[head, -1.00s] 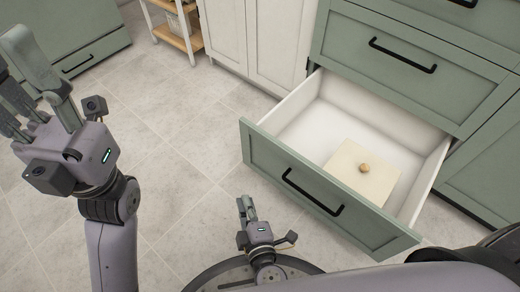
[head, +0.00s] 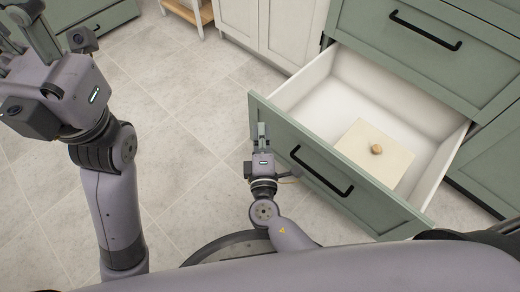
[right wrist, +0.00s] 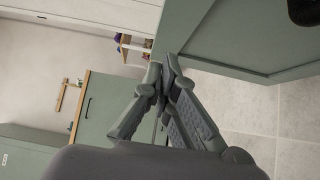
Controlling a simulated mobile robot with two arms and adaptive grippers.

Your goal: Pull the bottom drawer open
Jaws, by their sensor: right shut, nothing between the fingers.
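The bottom drawer (head: 385,208) has a green front and stands pulled well out, with its pale inside (head: 325,98) in plain view. Its black bar handle (head: 320,172) is clear of both grippers. My right gripper (head: 262,128) is shut and empty, beside the left end of the drawer front. In the right wrist view, its fingertips (right wrist: 168,62) are together near the edge of a green panel (right wrist: 250,38); whether they touch it I cannot tell. My left gripper (head: 28,25) is at the upper left, fingers spread, far from the drawer and partly cut off.
A cream square panel (head: 350,150) with a wooden knob (head: 376,149) lies in the drawer. A closed green drawer (head: 465,70) with a black handle is above. White cabinet doors (head: 285,35) stand to the left. Tiled floor (head: 185,120) is free between my arms.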

